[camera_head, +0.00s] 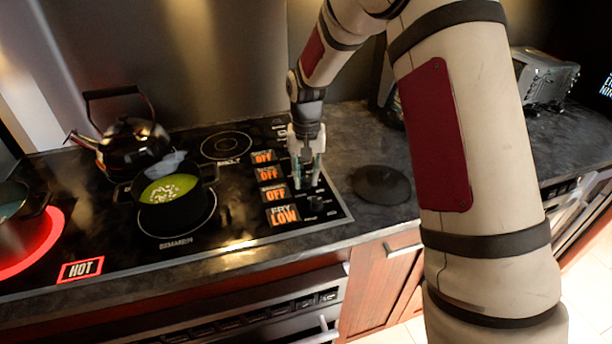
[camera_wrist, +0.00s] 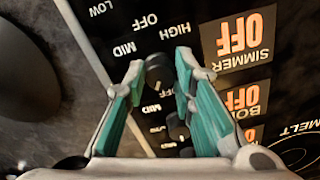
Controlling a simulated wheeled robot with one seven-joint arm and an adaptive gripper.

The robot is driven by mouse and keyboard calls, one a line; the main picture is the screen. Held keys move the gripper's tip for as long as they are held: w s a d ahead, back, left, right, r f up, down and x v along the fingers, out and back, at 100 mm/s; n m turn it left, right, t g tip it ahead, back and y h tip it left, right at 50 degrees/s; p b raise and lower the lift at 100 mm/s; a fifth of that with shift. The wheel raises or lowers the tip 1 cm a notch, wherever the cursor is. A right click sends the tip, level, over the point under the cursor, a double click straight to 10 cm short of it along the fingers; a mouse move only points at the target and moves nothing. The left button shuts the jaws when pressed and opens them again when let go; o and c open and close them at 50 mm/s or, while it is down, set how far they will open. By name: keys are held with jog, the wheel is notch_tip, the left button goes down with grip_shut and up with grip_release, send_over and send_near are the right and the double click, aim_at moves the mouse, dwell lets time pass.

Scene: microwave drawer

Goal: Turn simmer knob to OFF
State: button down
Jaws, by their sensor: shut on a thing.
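The simmer knob (camera_wrist: 157,76) is a small black round knob between my fingertips in the wrist view. My gripper (camera_wrist: 160,66) is shut on it, with one teal-padded finger on each side. The orange simmer display (camera_wrist: 238,38) beside it reads OFF, upside down in this view. In the head view my gripper (camera_head: 306,182) reaches down onto the knob column at the right of the black cooktop (camera_head: 240,245). The knob is mostly hidden by the fingers there. Its display (camera_head: 274,193) shows OFF, third from the top.
Two displays above read OFF; the fry display (camera_head: 283,214) reads LOW. A pot of green soup (camera_head: 166,192) and a kettle (camera_head: 132,146) stand left. A red burner (camera_head: 38,248) glows with a HOT sign (camera_head: 81,269). A dark disc (camera_head: 386,184) lies on the counter.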

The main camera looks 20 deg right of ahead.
aim_at(307, 179)
jog(key=n, duration=0.6)
jog(key=shift+n, duration=0.4)
dwell(0.3)
jog(key=c, duration=1.3)
grip_release()
jog(key=shift+c, duration=0.2)
jog(key=shift+r, duration=0.1)
notch_tip(307, 179, up, 12)
